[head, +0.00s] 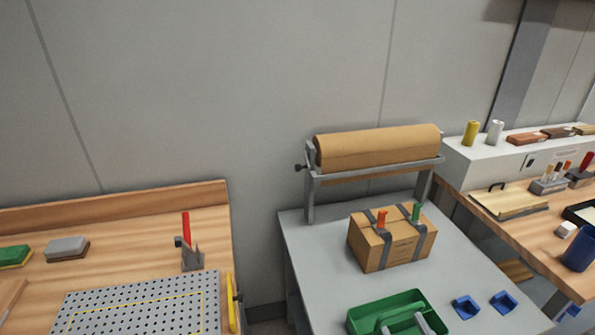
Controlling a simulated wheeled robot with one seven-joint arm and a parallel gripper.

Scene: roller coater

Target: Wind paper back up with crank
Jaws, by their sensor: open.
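A roll of brown paper (378,147) lies level in a grey metal stand (311,199) at the back of the grey table. A narrow brown strip shows under the stand's front bar; I cannot tell whether it is loose paper. A small dark knob (299,167) sticks out at the stand's left end, beside the roll. It is too small to tell whether it is the crank, and no clear crank handle shows. My gripper is not in view.
A strapped cardboard box (391,238) stands in front of the roll. A green tote (398,312) and blue bins (465,307) are nearer. A wooden bench (125,215) is at left, past a narrow gap. Another bench (500,222) is at right. The table's left strip is clear.

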